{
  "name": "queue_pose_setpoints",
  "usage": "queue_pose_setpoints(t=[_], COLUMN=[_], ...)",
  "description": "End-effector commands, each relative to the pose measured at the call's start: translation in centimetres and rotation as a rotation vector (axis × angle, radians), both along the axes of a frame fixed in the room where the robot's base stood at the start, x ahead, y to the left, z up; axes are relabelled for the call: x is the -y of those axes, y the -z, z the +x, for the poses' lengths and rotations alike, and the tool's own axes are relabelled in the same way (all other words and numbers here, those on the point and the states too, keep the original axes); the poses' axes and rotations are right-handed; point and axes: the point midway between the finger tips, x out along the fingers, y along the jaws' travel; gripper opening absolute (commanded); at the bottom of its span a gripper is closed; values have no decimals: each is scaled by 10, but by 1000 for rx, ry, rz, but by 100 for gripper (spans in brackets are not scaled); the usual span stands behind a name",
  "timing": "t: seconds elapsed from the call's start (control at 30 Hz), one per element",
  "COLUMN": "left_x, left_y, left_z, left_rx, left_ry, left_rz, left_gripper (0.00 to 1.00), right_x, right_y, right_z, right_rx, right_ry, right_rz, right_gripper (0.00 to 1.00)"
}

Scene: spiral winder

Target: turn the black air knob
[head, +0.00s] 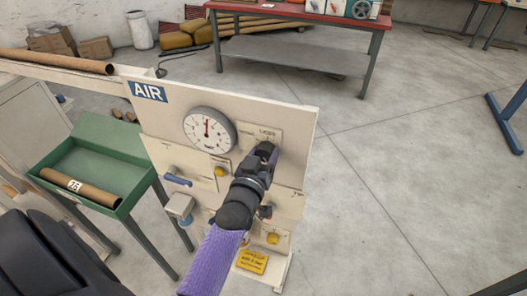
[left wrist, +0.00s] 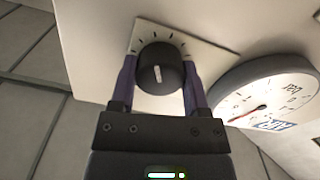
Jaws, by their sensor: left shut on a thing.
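The black air knob (left wrist: 160,68) is on a cream plate marked with dial ticks, with a pale pointer line on its face. My left gripper (left wrist: 157,82) has one purple finger on each side of the knob and is shut on it. In the head view, my left gripper (head: 266,152) reaches up to the panel's upper right and hides the knob. The round pressure gauge (head: 209,130) is left of the gripper, its red needle pointing about straight up. The gauge (left wrist: 266,92) also shows in the left wrist view, at the right. My right gripper is not in view.
The panel (head: 300,118) carries an AIR sign (head: 147,92), a blue lever (head: 177,180) and yellow knobs. A green tray (head: 95,150) holding a cardboard tube (head: 82,188) stands at the left. A red-topped bench (head: 300,14) is behind. Open floor lies right of the panel.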

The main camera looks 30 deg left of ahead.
Motion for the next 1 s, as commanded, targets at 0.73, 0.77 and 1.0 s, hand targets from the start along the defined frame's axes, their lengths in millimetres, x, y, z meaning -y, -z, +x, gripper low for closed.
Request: queue_pose_setpoints(t=[0.73,0.77,1.0], left_x=[0,0,0], left_y=[0,0,0], left_z=[0,0,0], left_rx=[9,9,9], left_ry=[0,0,0], left_rz=[-36,-36,-36], left_gripper=[85,91,95], right_x=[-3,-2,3], right_y=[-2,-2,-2], right_z=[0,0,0], right_rx=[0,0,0], right_ry=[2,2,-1], right_rz=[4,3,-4], right_gripper=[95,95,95])
